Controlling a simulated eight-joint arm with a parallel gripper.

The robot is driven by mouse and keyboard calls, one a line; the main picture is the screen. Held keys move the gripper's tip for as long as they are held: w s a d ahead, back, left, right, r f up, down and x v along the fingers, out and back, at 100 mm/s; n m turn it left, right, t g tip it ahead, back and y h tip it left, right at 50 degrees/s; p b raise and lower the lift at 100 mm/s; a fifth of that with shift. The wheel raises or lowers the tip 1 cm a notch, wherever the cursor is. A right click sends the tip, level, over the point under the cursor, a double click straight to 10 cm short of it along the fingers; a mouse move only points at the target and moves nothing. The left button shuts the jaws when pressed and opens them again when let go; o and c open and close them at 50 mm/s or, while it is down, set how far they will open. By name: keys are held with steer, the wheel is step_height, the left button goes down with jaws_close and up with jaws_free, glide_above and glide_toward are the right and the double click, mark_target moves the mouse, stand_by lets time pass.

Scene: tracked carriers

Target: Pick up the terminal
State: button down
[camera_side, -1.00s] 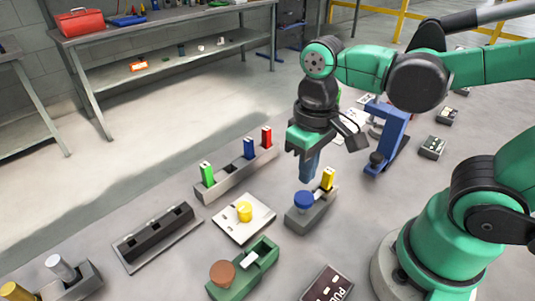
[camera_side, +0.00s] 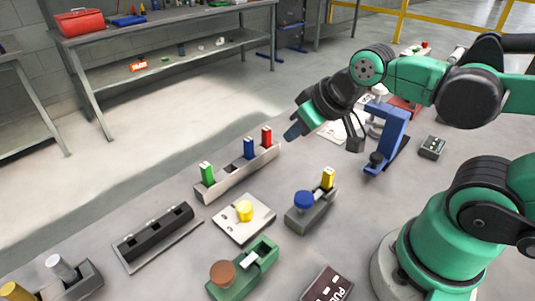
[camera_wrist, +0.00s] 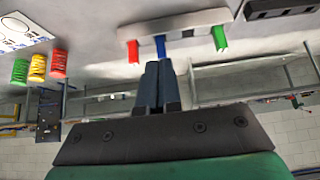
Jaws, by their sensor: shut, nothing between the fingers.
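No part is labelled as a terminal; the pictures do not settle which it is. A grey rail (camera_side: 233,178) holds an upright green block (camera_side: 206,173), blue block (camera_side: 249,148) and red block (camera_side: 266,136). In the wrist view the rail (camera_wrist: 190,22) shows with the red (camera_wrist: 133,52), blue (camera_wrist: 160,46) and green (camera_wrist: 219,38) blocks. A yellow block (camera_side: 328,178) stands in a grey holder with a blue knob (camera_side: 304,199). My gripper (camera_side: 292,134) is shut and empty, tilted down-left near the rail's red end. In the wrist view its fingertips (camera_wrist: 158,70) appear just below the blue block.
A blue clamp-like frame (camera_side: 393,130) stands right of my gripper. A white plate with a yellow knob (camera_side: 244,210), a green fixture (camera_side: 243,272) and a black slotted rail (camera_side: 153,233) lie in front. The floor left of the rails is clear.

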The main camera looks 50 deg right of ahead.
stand_by(0.3)
steer(key=c, duration=0.6)
jaws_free()
steer(key=g, duration=0.7)
glide_above(329, 170)
step_height(329, 170, down, 3)
steer(key=shift+r, duration=0.1)
steer(key=shift+f, duration=2.8)
